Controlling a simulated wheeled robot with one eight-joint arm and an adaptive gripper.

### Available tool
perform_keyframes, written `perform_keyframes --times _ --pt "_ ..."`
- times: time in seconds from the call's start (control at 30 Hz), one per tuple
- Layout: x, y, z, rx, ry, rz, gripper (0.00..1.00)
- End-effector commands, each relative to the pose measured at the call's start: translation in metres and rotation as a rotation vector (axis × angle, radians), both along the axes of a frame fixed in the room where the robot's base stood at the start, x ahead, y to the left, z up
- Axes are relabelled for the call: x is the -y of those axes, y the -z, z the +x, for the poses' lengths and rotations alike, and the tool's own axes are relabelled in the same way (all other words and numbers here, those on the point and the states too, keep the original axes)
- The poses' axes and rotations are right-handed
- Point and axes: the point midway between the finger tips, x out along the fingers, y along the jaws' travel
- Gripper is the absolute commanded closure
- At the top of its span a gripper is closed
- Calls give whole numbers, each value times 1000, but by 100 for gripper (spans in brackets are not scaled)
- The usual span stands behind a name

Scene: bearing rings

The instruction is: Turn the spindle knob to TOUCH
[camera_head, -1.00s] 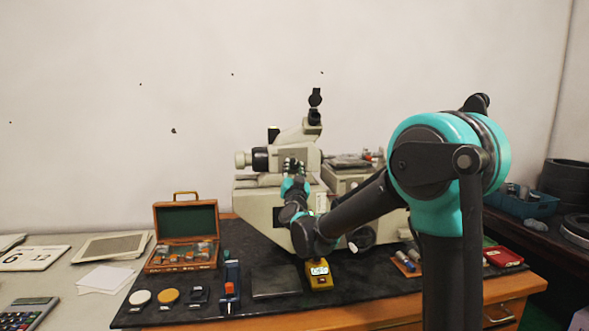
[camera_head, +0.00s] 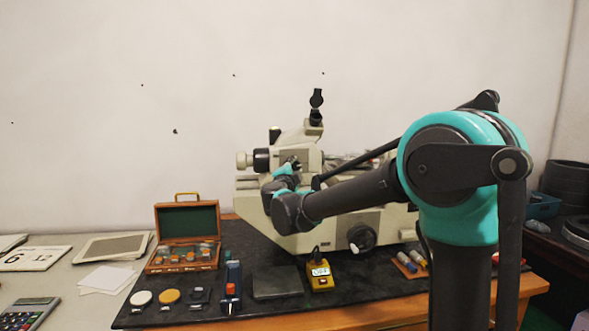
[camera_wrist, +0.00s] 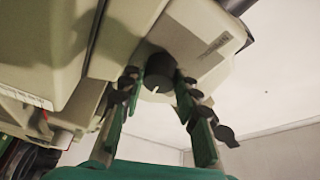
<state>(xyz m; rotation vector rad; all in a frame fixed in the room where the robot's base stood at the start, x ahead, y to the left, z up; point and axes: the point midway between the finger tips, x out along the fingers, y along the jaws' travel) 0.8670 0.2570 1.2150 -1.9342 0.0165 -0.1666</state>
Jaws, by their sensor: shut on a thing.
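A black round knob (camera_wrist: 160,70) with a short white pointer line sits on the pale underside of the microscope-like machine (camera_head: 284,212). In the wrist view the two dark-padded fingertips of my gripper (camera_wrist: 158,82) press on it from left and right, so my gripper is shut on it. The pointer line faces down in that view. No TOUCH lettering is readable. In the head view my gripper (camera_head: 294,164) is at the machine's upper front, below the eyepiece tube, and my wrist hides the knob there.
A yellow meter (camera_head: 320,277) and a dark flat plate (camera_head: 277,282) lie on the black mat in front of the machine. An open wooden case (camera_head: 187,222) stands at left. The wall behind is bare.

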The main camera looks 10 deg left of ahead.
Motion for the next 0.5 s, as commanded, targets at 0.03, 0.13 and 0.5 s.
perform_keyframes --times 0.03,0.13,0.5 --pt "1 0 0 -9 1 28 98" --pt "1 -1 0 -24 1 81 98" --pt "0 -1 0 -52 1 182 98"
